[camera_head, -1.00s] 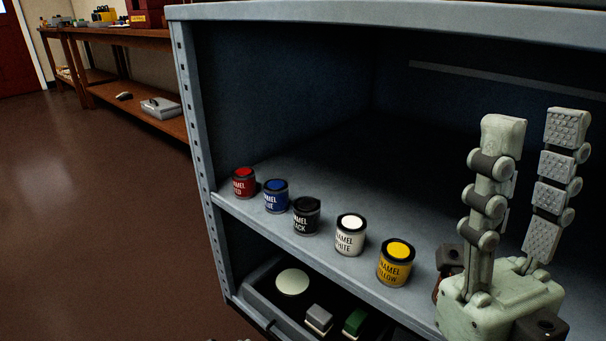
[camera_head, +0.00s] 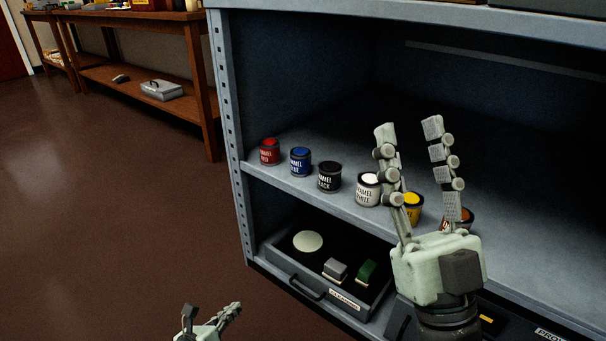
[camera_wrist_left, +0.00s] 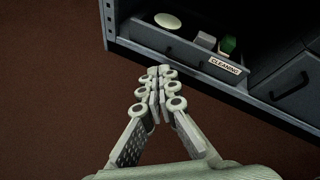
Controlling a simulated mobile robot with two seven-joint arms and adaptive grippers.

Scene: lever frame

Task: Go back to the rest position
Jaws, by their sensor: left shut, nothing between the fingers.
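My right gripper (camera_head: 408,125) is raised in front of the cabinet shelf in the head view. Its two fingers stand apart with nothing between them. It partly covers the white and yellow enamel cans. My left gripper (camera_head: 236,308) shows at the bottom of the head view, low over the floor and outside the cabinet. In the left wrist view its fingertips (camera_wrist_left: 158,72) are together and empty, in front of the drawer labelled CLEANING (camera_wrist_left: 190,58).
Red (camera_head: 269,152), blue (camera_head: 301,162), black (camera_head: 329,177), white (camera_head: 367,190) and yellow (camera_head: 413,209) enamel cans line the shelf edge. The open cleaning drawer (camera_head: 345,300) juts out below. A wooden bench (camera_head: 205,85) stands at the back left. Floor at left is clear.

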